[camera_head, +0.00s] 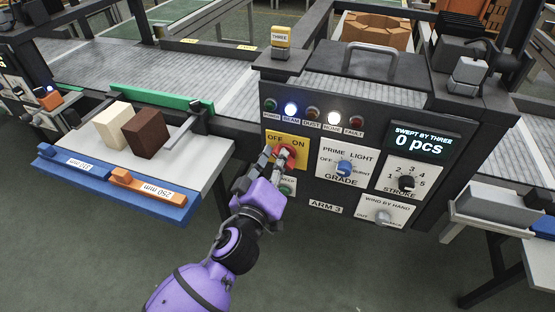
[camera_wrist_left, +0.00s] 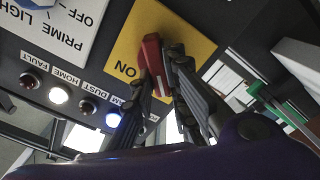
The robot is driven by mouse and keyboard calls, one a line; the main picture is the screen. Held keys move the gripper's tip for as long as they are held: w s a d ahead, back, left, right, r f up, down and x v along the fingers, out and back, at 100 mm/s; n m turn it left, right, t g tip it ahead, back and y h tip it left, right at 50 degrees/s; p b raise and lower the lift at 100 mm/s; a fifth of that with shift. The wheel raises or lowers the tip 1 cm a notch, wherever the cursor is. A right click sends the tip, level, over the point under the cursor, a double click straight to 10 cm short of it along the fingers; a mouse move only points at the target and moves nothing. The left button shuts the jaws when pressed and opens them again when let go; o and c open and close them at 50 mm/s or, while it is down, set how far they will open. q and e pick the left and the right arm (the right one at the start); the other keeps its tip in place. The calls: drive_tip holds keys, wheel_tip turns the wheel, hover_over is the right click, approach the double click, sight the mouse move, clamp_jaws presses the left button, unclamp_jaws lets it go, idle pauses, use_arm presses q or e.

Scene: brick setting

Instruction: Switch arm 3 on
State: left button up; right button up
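The arm 3 control box (camera_head: 325,208) has a yellow switch plate (camera_head: 272,139) marked OFF and ON, with a red switch handle (camera_head: 287,152) on it. The handle also shows in the left wrist view (camera_wrist_left: 153,55), beside the word ON; OFF on the plate is hidden there. My left gripper (camera_head: 276,158) is at the handle, its fingers (camera_wrist_left: 162,70) on both sides and seemingly closed on it. I cannot tell exactly which way the handle points. The green POWER lamp (camera_head: 270,105) looks dim. My right gripper is not in view.
The GRADE knob (camera_head: 344,168), STROKE knob (camera_head: 406,182) and display (camera_head: 420,140) reading 0 pcs are to the right. A tray (camera_head: 205,160) with cream (camera_head: 112,124) and brown (camera_head: 146,134) bricks stands left.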

use_arm(q)
clamp_jaws()
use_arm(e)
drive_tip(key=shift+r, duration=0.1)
use_arm(q)
drive_tip(key=shift+s+d+m+p, duration=0.2)
drive_tip(key=shift+m+p, duration=0.55)
drive_tip(key=shift+m, duration=2.25)
drive_tip(key=shift+w+d+m+p, duration=0.1)
drive_tip(key=shift+d+m+p, duration=0.45)
drive_tip(key=shift+m, duration=2.45)
drive_tip(key=shift+s+d+m+p, duration=0.15)
drive_tip(key=shift+m+p, duration=0.75)
drive_tip(key=shift+m, duration=2.1)
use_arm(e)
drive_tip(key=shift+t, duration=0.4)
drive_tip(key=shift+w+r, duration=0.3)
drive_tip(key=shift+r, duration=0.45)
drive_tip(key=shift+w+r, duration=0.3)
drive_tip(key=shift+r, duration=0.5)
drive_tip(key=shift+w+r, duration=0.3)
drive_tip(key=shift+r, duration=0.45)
use_arm(q)
drive_tip(key=shift+a, duration=0.1)
drive_tip(key=o, duration=0.8)
unclamp_jaws()
drive_tip(key=shift+c, duration=0.2)
